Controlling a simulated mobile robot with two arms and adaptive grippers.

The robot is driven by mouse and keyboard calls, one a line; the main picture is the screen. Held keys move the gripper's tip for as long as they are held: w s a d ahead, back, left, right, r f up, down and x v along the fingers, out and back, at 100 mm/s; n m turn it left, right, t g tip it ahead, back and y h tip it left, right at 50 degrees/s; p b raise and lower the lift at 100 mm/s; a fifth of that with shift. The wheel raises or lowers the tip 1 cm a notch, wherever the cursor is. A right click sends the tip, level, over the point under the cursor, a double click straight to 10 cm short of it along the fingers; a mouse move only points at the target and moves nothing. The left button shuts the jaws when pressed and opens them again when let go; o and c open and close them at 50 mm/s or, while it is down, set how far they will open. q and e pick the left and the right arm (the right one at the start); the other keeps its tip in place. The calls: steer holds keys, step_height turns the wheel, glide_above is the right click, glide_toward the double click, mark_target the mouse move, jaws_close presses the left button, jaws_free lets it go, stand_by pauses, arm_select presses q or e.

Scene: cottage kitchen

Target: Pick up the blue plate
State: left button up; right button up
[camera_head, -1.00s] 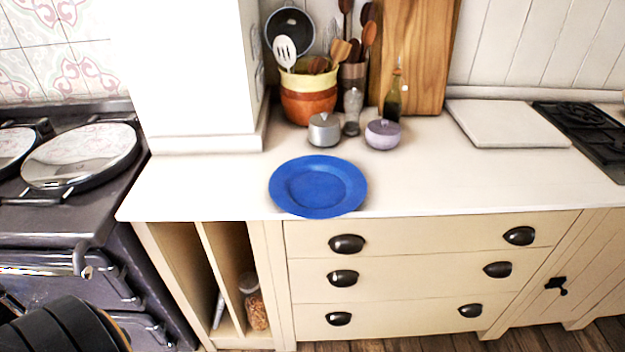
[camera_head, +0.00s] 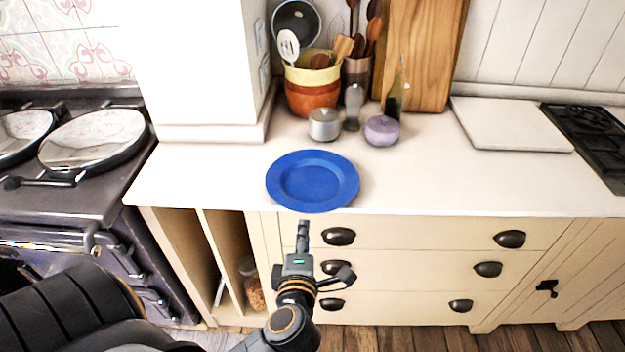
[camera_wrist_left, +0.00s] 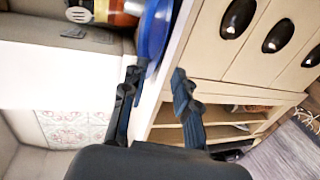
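The blue plate (camera_head: 312,182) lies flat on the white counter, its near rim at the counter's front edge. In the left wrist view the plate (camera_wrist_left: 154,32) shows edge-on, its near rim close to the fingertips. My left gripper (camera_head: 303,228) is just in front of the counter edge, close to the plate's near rim. In the left wrist view its fingers (camera_wrist_left: 155,78) are spread apart with nothing held. One finger lies on the counter side of the rim, the other on the drawer side. I cannot tell whether either touches the plate. My right gripper is not in view.
Behind the plate stand a silver pot (camera_head: 324,124), a purple lidded pot (camera_head: 381,131), a bottle (camera_head: 396,98) and an orange utensil crock (camera_head: 312,97). A white board (camera_head: 510,125) lies right. Drawers with dark handles (camera_head: 339,236) are below. The counter right of the plate is clear.

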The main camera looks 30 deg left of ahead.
mark_target(304, 211)
arm_select(q)
steer(key=x, duration=0.4)
steer(key=p+x, duration=0.1)
steer(key=x, duration=0.4)
steer(key=shift+w+a+f, duration=0.1)
steer(key=shift+a+f, duration=0.05)
steer(key=shift+a, duration=0.25)
jaws_close()
